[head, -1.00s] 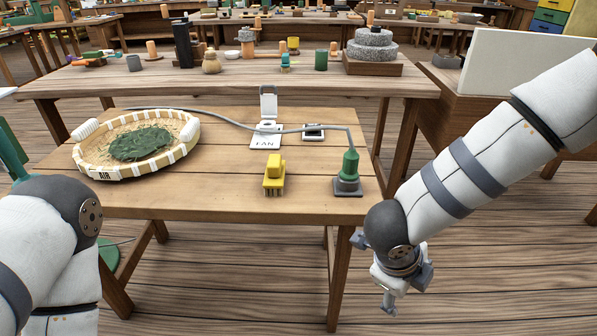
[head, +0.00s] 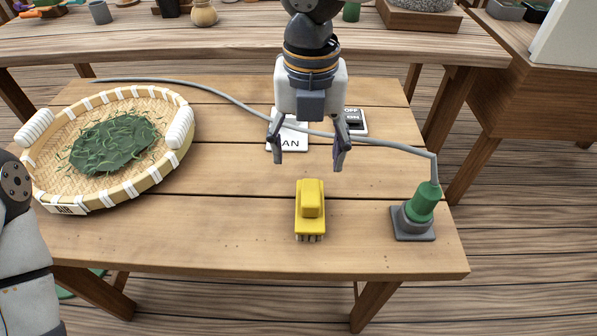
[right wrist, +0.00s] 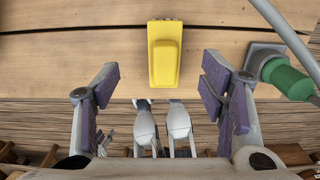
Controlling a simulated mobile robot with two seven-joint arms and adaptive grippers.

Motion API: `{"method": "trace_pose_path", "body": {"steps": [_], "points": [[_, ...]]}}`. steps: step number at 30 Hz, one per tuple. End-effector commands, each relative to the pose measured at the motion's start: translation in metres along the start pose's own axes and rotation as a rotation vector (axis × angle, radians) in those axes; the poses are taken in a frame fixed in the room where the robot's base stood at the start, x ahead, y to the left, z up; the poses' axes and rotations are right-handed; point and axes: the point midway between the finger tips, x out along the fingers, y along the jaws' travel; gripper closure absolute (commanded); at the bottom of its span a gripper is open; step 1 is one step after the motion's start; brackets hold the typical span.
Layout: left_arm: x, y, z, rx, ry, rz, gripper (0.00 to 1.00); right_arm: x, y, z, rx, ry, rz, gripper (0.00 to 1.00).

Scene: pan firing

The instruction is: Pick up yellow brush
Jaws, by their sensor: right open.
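The yellow brush (head: 311,205) lies on the wooden table near its front edge, handle up and bristles down. My right gripper (head: 311,164) is open and empty above the table, just behind the brush in the head view, its fingers pointing down. In the right wrist view the brush (right wrist: 165,56) shows ahead, centred between the open fingers (right wrist: 163,88) and apart from them. My left arm shows at the left edge of the head view, but its gripper is out of the picture.
A woven tray with green leaves (head: 58,185) sits at the table's left. A green nozzle on a grey base (head: 418,214) stands right of the brush, its grey hose (head: 235,101) running across the table's back. A FAN card (head: 290,141) and a switch (head: 354,124) lie behind.

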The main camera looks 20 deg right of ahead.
Motion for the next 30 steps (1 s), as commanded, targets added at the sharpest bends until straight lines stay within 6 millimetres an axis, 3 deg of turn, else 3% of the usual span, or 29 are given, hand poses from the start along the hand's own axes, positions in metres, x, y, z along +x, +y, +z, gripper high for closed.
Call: {"method": "trace_pose_path", "body": {"steps": [6,11,18,26,30], "points": [[0.010,-0.001,0.009,0.000,-0.036,-0.002,0.64,0.052,-0.001,-0.002,-0.003,0.010,-0.007,0.35],[0.013,-0.001,0.009,0.000,-0.040,-0.002,0.64,0.071,-0.002,-0.004,-0.004,0.006,-0.005,0.35],[0.018,-0.001,0.012,0.001,-0.055,-0.003,0.64,0.113,-0.004,-0.011,-0.003,0.006,-0.004,0.35],[0.018,-0.001,0.012,0.001,-0.054,-0.003,0.64,0.115,-0.004,-0.010,-0.003,0.002,-0.002,0.35],[0.018,-0.001,0.012,0.001,-0.054,-0.003,0.64,0.115,-0.004,-0.010,-0.003,0.002,-0.002,0.67]]}}
